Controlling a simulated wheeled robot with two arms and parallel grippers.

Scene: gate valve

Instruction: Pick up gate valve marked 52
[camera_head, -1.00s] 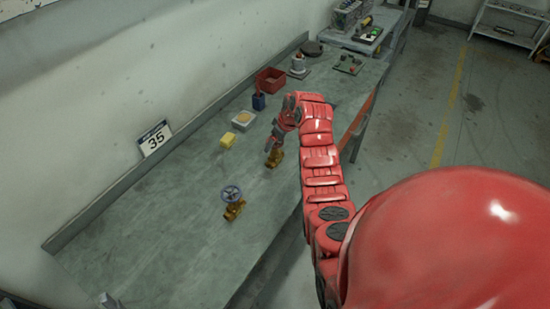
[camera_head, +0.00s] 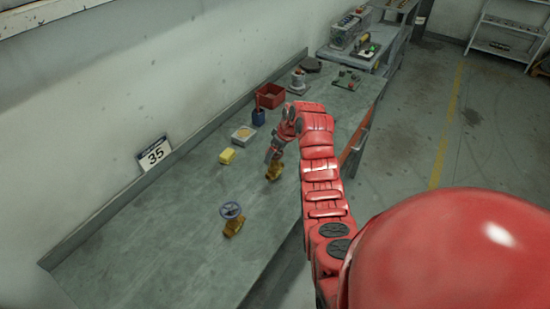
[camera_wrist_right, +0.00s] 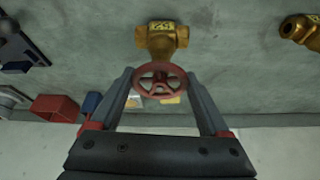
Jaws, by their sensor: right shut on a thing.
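A brass gate valve with a red handwheel (camera_wrist_right: 160,88) shows in the right wrist view. It has a yellow tag (camera_wrist_right: 161,27) that looks like 52, upside down and small. My right gripper (camera_wrist_right: 163,98) is shut on this handwheel, one finger on each side. In the head view the brass body (camera_head: 275,172) is just below my right gripper (camera_head: 269,155), and the wheel is mostly hidden. I cannot tell any gap to the bench. A second brass valve (camera_head: 234,227) with a grey-blue wheel stands nearer; part of a brass valve (camera_wrist_right: 300,30) shows in the wrist view. My left gripper is not in view.
The grey bench (camera_head: 165,260) runs along the wall. Behind the held valve are a yellow block (camera_head: 227,156), a light tray (camera_head: 243,134), a blue holder (camera_head: 258,117) and a red bin (camera_head: 271,95).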

